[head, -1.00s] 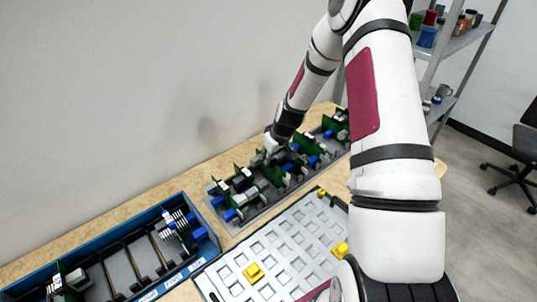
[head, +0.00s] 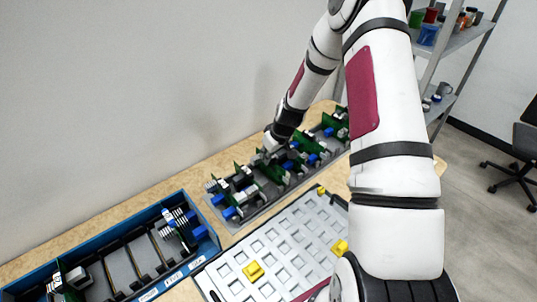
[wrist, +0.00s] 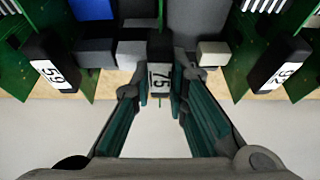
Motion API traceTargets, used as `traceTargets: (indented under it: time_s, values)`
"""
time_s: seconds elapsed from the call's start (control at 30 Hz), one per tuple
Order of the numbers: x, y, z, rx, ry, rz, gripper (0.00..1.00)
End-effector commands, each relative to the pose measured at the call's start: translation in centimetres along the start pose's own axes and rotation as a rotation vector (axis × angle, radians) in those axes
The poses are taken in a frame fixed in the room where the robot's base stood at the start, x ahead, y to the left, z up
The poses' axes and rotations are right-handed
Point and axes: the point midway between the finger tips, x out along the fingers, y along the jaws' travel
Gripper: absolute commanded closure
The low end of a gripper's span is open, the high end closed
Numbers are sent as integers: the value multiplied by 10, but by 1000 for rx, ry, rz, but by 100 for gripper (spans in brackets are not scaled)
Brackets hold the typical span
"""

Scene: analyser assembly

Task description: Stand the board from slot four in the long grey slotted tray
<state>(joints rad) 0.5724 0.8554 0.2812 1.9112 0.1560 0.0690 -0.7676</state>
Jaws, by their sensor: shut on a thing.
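The long grey slotted tray (head: 262,213) lies along the wall on the table, with several green boards standing in a row in it. My gripper (wrist: 160,92) is over the tray's middle in the head view, reaching down among the boards.
A blue-walled rack (head: 88,244) with dark dividers and a few boards is at lower left. A white grid panel (head: 285,240) with yellow blocks lies in front of the tray. A shelf (head: 445,60) stands at the back right. Neighbouring boards leave little side room.

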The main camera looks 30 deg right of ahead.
Motion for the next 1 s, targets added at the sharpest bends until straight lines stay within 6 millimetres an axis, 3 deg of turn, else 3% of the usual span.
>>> traceTargets:
  time_s: [0.37,0.4,0.5,1.0]
  values:
    - [2,0,1,0,1,0,100]
    - [2,0,1,0,1,0,83]
    - [2,0,1,0,1,0,62]
    - [2,0,1,0,0,0,57]
